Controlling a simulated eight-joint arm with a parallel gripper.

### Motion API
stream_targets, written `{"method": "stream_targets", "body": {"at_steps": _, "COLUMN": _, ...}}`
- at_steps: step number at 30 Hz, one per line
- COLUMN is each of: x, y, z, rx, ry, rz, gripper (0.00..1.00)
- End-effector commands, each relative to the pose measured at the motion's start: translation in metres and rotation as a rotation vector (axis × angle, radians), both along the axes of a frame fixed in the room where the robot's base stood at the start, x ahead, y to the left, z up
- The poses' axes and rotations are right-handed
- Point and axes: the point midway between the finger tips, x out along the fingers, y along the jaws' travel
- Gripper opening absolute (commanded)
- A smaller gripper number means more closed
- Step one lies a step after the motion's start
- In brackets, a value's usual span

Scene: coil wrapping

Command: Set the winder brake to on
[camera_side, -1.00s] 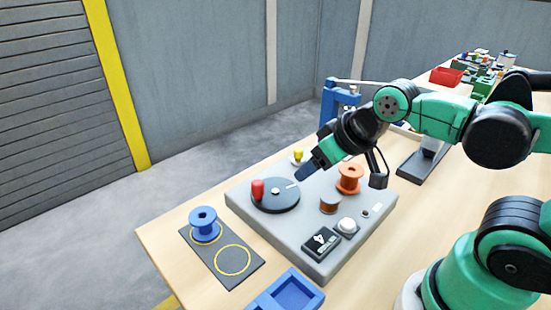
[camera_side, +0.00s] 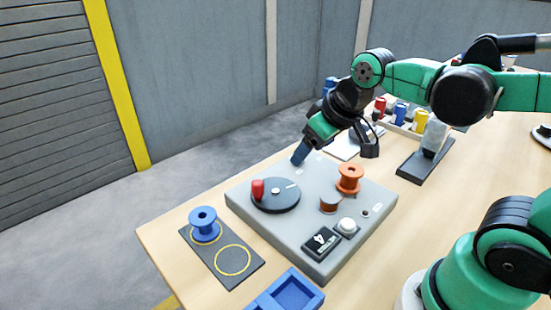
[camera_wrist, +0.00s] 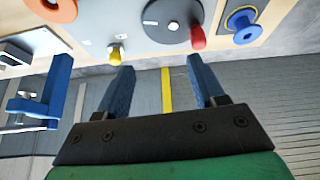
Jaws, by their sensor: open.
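The winder is a grey box (camera_side: 249,206) with a dark disc (camera_side: 275,198) that carries a red handle (camera_side: 257,188). A small yellow knob (camera_wrist: 115,55), which looks like the brake lever, stands near the box's far edge in the wrist view. It is hidden in the side view. My gripper (camera_side: 298,158) points down at the far edge of the box. In the wrist view my gripper (camera_wrist: 161,78) is open and empty. The yellow knob lies just beyond the left fingertip, not between the fingers.
A blue spool (camera_side: 203,223) stands on a dark mat (camera_side: 236,277). A blue tray (camera_side: 288,292) lies in front.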

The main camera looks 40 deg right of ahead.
Motion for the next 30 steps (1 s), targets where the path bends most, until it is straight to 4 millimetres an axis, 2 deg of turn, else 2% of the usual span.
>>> {"method": "stream_targets", "body": {"at_steps": 3, "x": 0.026, "y": -0.016, "z": 0.007, "rx": -0.028, "ry": 0.099, "rz": 0.022, "gripper": 0.62}}
{"method": "stream_targets", "body": {"at_steps": 7, "x": 0.053, "y": -0.036, "z": 0.006, "rx": -0.046, "ry": 0.211, "rz": 0.057, "gripper": 0.62}}
{"method": "stream_targets", "body": {"at_steps": 15, "x": 0.097, "y": -0.079, "z": -0.022, "rx": -0.041, "ry": 0.422, "rz": 0.138, "gripper": 0.62}}
{"method": "stream_targets", "body": {"at_steps": 21, "x": 0.109, "y": -0.097, "z": -0.041, "rx": -0.025, "ry": 0.501, "rz": 0.174, "gripper": 0.62}}
{"method": "stream_targets", "body": {"at_steps": 26, "x": 0.111, "y": -0.100, "z": -0.052, "rx": -0.021, "ry": 0.514, "rz": 0.183, "gripper": 0.62}}
{"method": "stream_targets", "body": {"at_steps": 30, "x": 0.110, "y": -0.100, "z": -0.071, "rx": -0.022, "ry": 0.513, "rz": 0.182, "gripper": 0.62}}
